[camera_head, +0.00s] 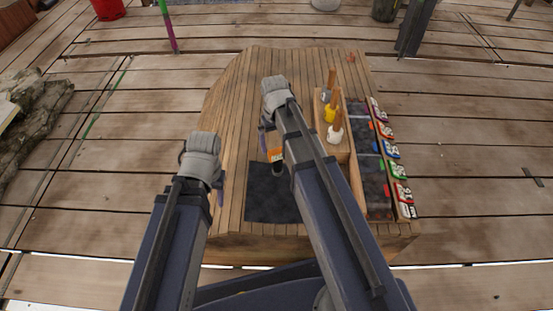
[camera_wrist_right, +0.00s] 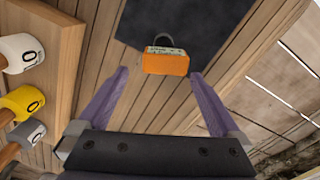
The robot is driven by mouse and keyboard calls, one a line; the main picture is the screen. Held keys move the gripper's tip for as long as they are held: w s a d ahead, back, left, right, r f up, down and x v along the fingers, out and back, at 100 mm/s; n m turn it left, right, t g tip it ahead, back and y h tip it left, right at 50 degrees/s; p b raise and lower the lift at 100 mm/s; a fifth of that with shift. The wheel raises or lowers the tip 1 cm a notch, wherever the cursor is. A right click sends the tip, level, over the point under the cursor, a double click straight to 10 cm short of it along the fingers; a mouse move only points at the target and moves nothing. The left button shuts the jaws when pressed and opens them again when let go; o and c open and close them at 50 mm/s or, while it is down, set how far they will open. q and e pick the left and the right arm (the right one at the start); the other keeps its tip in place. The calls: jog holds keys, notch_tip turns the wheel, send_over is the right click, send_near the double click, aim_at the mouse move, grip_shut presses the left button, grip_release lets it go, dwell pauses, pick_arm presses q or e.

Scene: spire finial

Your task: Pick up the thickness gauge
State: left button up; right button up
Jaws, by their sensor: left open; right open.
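The thickness gauge appears to be the orange block (camera_head: 276,155) with a dark round part, lying on the wooden table at the edge of a dark mat. In the right wrist view, the orange block (camera_wrist_right: 166,64) has a pale label strip along its top edge and a grey loop behind it. My right gripper (camera_wrist_right: 159,74) is open and empty, its purple fingers on either side of the orange block, with gaps on both sides.
A wooden holder (camera_head: 347,150) with white, yellow and grey wood-handled pieces stands right of my right arm. Further right is a rack (camera_head: 391,157) with coloured numbered labels. The dark mat (camera_head: 262,203) looks otherwise bare. The table's left part is clear.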

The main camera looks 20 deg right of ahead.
aim_at(277, 159)
jog(key=shift+f+b, duration=1.25)
jog(key=shift+f, duration=0.1)
pick_arm(q)
notch_tip(277, 159, down, 8)
jog(key=b, duration=0.5)
jog(key=shift+d, duration=0.1)
pick_arm(e)
jog(key=f, duration=0.2)
jog(key=s+f, duration=0.1)
jog(key=f, duration=0.2)
jog(key=shift+s+a+f, duration=0.15)
pick_arm(q)
jog(key=shift+r, duration=0.1)
pick_arm(e)
grip_shut()
pick_arm(q)
jog(key=shift+r, duration=0.15)
pick_arm(e)
jog(key=shift+r, duration=0.25)
pick_arm(q)
notch_tip(277, 159, up, 10)
jog(key=p, duration=1)
pick_arm(e)
notch_tip(277, 159, up, 10)
jog(key=shift+f, duration=0.1)
